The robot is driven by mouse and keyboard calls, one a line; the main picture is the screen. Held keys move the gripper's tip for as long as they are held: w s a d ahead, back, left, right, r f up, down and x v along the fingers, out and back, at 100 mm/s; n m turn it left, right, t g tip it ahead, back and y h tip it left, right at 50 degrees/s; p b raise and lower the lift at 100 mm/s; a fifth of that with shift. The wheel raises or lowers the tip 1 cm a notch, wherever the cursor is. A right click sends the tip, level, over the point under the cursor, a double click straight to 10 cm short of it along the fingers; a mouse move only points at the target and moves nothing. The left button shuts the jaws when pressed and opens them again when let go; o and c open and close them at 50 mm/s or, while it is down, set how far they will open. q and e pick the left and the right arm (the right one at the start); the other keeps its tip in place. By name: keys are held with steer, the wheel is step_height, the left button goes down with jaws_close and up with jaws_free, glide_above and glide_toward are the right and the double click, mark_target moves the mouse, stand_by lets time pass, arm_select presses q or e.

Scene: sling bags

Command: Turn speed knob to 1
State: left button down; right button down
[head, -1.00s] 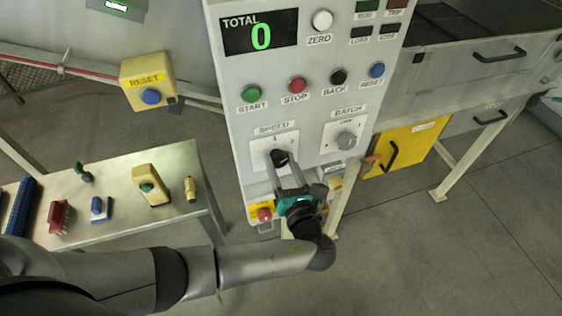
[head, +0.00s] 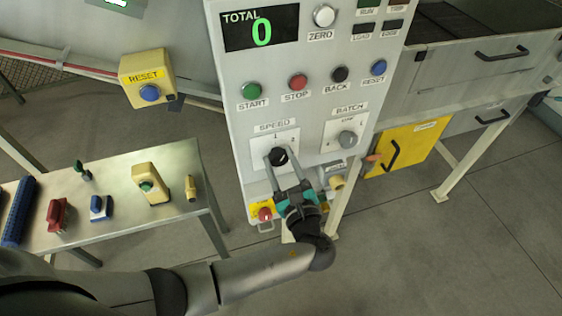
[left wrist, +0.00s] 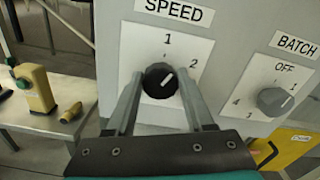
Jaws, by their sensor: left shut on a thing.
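The speed knob (head: 279,156) is a black round knob on a white plate under the SPEED label on the grey control panel. It also shows in the left wrist view (left wrist: 159,81), where its white pointer line points up and right, between the 1 at the top and the 2 at the upper right. My left gripper (head: 280,158) has one finger on each side of the knob and is shut on it. The fingers hide the lower part of the plate (left wrist: 150,50). My right gripper is not in view.
The batch knob (head: 347,139) is just right of the speed plate. Push buttons, among them the green start button (head: 251,91), sit above. A red button (head: 265,214) on yellow is below. A side table (head: 115,185) with several small items stands at left.

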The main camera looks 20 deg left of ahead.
arm_select(q)
steer(key=n+b, duration=0.2)
steer(key=n, duration=0.3)
steer(key=shift+a+f+n, duration=0.1)
steer(key=shift+n, duration=0.2)
stand_by(0.4)
steer(key=shift+c, duration=1.4)
jaws_free()
